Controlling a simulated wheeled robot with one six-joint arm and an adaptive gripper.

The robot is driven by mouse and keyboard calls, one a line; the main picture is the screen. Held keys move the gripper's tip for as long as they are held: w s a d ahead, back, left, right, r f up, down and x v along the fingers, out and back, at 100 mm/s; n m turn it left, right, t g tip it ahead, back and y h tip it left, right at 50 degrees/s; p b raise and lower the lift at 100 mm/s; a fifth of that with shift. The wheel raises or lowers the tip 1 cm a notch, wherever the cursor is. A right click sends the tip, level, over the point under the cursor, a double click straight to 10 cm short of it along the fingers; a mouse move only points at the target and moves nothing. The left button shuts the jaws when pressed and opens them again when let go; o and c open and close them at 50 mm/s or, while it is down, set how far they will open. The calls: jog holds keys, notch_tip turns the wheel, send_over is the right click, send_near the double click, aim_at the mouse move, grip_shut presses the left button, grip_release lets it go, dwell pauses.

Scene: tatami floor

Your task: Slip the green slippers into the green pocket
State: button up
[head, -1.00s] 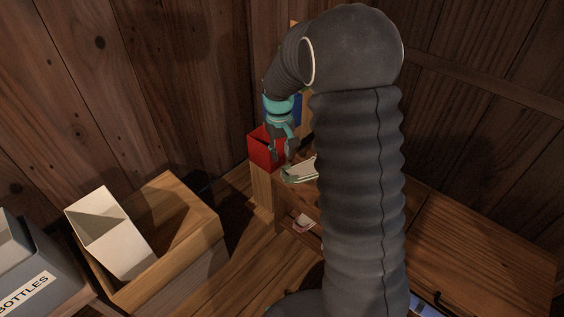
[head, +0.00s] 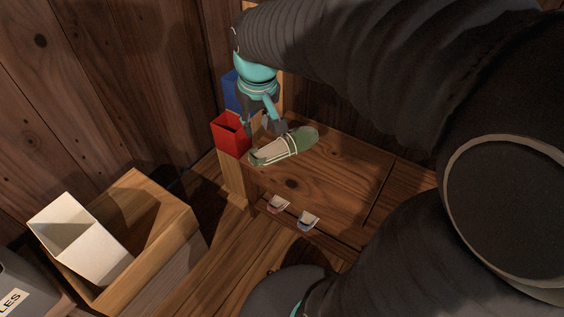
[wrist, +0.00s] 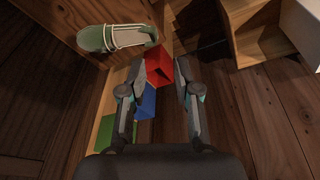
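Green slippers with pale trim (head: 290,146) lie on the wooden bench top; I cannot tell whether one or both are there. They also show at the upper left of the wrist view (wrist: 118,38). The green pocket (wrist: 117,132) is at the lower left in the wrist view, past the blue pocket, partly hidden by a finger. It is hidden in the head view. My gripper (head: 264,132) points down by the bench's end, beside the slippers. In the wrist view its fingers (wrist: 159,72) are spread with nothing held between them.
A red pocket (head: 230,135) and blue pocket (head: 232,92) stand in a row beside the bench. Red-trimmed (head: 278,204) and blue-trimmed (head: 308,220) footwear shows below the bench's front edge. A wooden crate (head: 180,225) with a white box (head: 80,240) stands at left.

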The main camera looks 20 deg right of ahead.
jog(key=s+r+m+t, duration=0.1)
jog(key=s+t, duration=0.1)
jog(key=s, duration=1.3)
jog(key=shift+a+r+t, duration=0.15)
jog(key=shift+r+t, duration=0.1)
jog(key=shift+t, duration=0.15)
